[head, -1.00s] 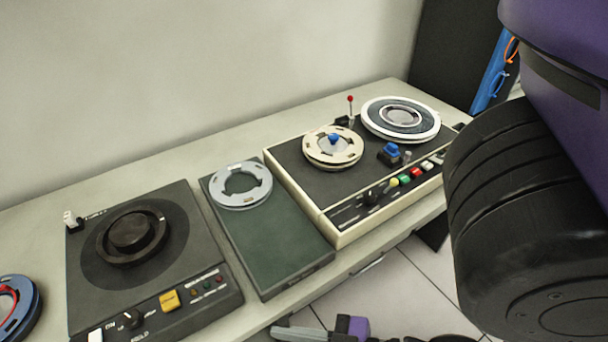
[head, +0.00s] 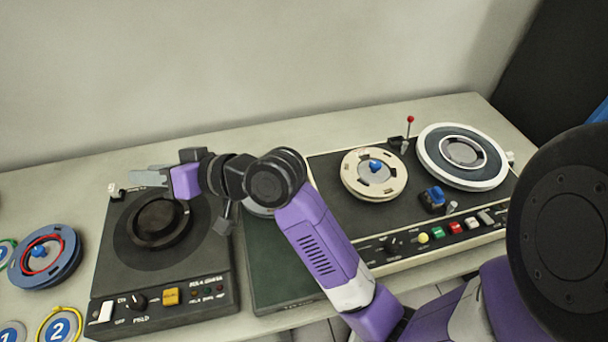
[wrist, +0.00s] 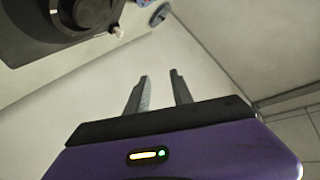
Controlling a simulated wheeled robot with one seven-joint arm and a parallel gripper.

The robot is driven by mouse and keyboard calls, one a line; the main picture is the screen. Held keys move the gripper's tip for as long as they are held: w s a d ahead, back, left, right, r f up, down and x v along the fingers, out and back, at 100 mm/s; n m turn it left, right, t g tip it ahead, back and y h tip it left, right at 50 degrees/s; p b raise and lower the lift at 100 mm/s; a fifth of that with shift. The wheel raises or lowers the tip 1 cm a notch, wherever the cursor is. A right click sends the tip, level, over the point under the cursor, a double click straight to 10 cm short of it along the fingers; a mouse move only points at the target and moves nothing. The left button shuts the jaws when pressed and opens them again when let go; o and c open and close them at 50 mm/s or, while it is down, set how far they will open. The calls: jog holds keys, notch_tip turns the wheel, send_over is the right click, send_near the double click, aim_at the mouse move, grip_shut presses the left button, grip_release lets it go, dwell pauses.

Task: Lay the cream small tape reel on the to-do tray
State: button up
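The cream small tape reel (head: 352,183) lies flat on the left spindle of the cream-edged tape deck, around a blue knob. My gripper (head: 148,178) hangs above the back of the black machine at the left, fingers pointing left, well apart from the cream reel. In the wrist view my gripper (wrist: 160,76) is open and empty.
The black machine (head: 222,255) has a round platter and a yellow button. A large white-rimmed reel (head: 432,165) and a red-tipped lever (head: 410,120) stand near the cream reel. The counter's back strip is clear.

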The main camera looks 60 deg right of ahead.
jog(key=s+d+f+n+g+p, duration=0.1)
jog(key=s+d+n+g+p, duration=0.2)
jog(key=d, duration=0.7)
jog(key=m+g+h+p, duration=0.2)
jog(key=g+h, duration=0.1)
jog(key=g, duration=0.9)
send_over(359, 187)
notch_tip(359, 187, down, 8)
notch_tip(359, 187, down, 9)
jog(key=b, duration=0.7)
jog(key=shift+c, duration=0.5)
grip_shut()
jog(key=shift+r, duration=0.2)
